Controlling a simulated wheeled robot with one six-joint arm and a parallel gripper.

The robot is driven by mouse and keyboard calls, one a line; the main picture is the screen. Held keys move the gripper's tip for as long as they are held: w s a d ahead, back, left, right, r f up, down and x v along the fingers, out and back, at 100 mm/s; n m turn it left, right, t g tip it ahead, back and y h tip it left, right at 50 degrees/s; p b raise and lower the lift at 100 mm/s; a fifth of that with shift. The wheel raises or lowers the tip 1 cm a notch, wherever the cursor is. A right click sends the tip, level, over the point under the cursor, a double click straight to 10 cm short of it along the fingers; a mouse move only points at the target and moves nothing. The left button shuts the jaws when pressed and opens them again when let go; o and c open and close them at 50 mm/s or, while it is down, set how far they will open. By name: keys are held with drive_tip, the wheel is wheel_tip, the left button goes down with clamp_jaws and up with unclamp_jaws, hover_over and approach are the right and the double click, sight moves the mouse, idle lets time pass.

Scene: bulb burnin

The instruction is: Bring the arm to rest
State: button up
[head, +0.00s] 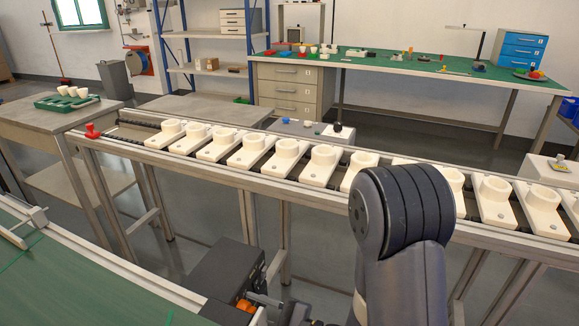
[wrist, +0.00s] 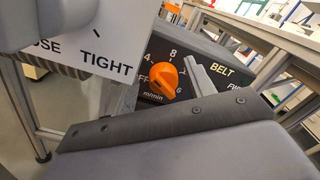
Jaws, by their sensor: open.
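My arm (head: 405,215) stands bent in front of the conveyor in the head view, its dark ribbed joint covering part of the belt. My gripper (wrist: 168,122) shows in the wrist view as a grey body with a dark screwed edge across the bottom. It is open, and I see nothing held in it. It is close to a dark control box (head: 228,270) with an orange knob (wrist: 165,82). Whether it touches the box cannot be told. In the head view the hand is mostly cut off by the bottom edge.
A conveyor (head: 205,172) with several white socket blocks (head: 323,163) runs across in front of me. A LOOSE/TIGHT sign (wrist: 105,50) is close at the wrist view's upper left. A green bench (head: 25,275) is at lower left; a grey table (head: 40,122) with a tray stands behind it.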

drive_tip(key=m+p, duration=0.1)
drive_tip(key=p, duration=0.1)
drive_tip(key=m+p, duration=0.1)
drive_tip(key=m, duration=0.1)
drive_tip(key=m+p, duration=0.1)
drive_tip(key=p, duration=0.1)
drive_tip(key=shift+w+d+r+m+p, duration=0.15)
drive_tip(key=shift+w+r+m+p, duration=0.15)
drive_tip(key=shift+r+m, duration=0.1)
drive_tip(key=shift+f+m+p, duration=0.15)
drive_tip(key=shift+m+p, duration=0.6)
drive_tip(key=shift+m, duration=0.15)
drive_tip(key=shift+w, duration=0.1)
drive_tip(key=shift+f, duration=0.1)
